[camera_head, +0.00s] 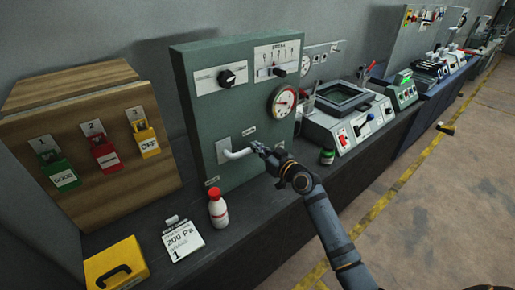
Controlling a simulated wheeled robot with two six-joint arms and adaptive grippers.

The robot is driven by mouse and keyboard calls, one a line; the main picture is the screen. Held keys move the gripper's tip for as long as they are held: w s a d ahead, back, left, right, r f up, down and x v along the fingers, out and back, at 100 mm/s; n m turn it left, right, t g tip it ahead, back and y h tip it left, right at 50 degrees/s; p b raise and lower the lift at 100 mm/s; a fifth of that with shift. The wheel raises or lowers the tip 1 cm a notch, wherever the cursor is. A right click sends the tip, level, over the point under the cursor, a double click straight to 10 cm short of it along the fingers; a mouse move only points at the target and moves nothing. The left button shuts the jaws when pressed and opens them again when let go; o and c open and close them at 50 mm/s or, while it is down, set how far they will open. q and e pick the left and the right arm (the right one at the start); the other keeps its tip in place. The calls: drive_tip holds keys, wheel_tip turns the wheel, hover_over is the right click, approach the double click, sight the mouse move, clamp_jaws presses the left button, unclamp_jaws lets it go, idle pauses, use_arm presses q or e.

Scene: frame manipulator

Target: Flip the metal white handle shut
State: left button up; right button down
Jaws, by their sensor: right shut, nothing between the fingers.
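The white metal handle (238,153) is a bent bar on a light plate, low on the front of the green-grey cabinet (205,118). It sticks out to the right from its plate. My right gripper (259,149) is shut and empty, with its tips at or very near the handle's right end. I cannot tell whether they touch it. My right arm comes in from the bottom right. My left gripper is not in view.
A red-and-white bottle (218,212) and a note card (182,240) stand on the dark bench before the cabinet. A yellow case (115,265) lies at the front left. A wooden board with padlocks (95,150) stands left; a control console (345,115) stands right.

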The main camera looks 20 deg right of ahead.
drive_tip(key=shift+f+m+b, duration=0.35)
drive_tip(key=shift+f+m, duration=0.05)
drive_tip(key=shift+f, duration=0.05)
drive_tip(key=s+a+f+m+y+b, duration=0.1)
drive_tip(key=a+f+m+b, duration=0.4)
drive_tip(key=f+m, duration=0.5)
drive_tip(key=shift+s+a+m+b, duration=0.3)
drive_tip(key=shift+s+a+m, duration=0.25)
drive_tip(key=shift+m, duration=2.65)
